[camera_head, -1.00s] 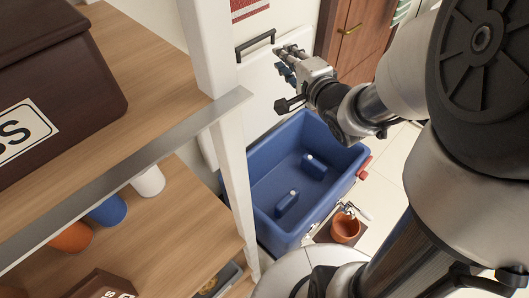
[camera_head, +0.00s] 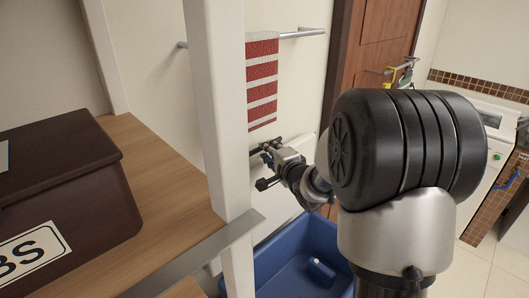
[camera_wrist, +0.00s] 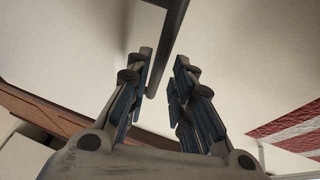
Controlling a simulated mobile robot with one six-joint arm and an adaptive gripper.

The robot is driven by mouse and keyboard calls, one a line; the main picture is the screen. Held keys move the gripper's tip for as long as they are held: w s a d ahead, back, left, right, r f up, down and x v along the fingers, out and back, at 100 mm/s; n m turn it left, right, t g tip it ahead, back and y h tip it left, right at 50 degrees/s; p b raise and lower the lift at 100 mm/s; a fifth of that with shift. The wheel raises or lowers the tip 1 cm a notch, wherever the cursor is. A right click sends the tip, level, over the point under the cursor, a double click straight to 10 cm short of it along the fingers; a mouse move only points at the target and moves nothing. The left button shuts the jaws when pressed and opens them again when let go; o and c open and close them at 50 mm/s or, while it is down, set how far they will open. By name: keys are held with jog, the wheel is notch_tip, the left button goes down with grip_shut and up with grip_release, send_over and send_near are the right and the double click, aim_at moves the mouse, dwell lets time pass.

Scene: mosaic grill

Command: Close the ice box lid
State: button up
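The blue ice box (camera_head: 296,258) stands open on the floor, partly hidden by my arm. Its white lid (camera_head: 286,212) stands up at the back, against the wall side. The lid's dark handle (camera_wrist: 168,45) shows in the wrist view, running between my fingertips and closer to the left one. My gripper (camera_head: 265,156) is at the lid's upper part by the handle. In the wrist view my gripper (camera_wrist: 164,58) has its two blue-padded fingers apart, with a gap around the bar. I cannot tell whether a finger touches the handle.
A wooden shelf (camera_head: 165,185) with a white post (camera_head: 216,110) stands left of the lid, holding a dark brown box (camera_head: 65,190). A red-striped towel (camera_head: 262,85) hangs on a wall rail above. A brown door (camera_head: 375,50) is behind my arm.

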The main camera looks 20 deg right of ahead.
jog(key=shift+w+f, duration=0.25)
jog(key=shift+w, duration=0.85)
jog(key=shift+w+f, duration=0.2)
jog(key=shift+w, duration=0.9)
grip_shut()
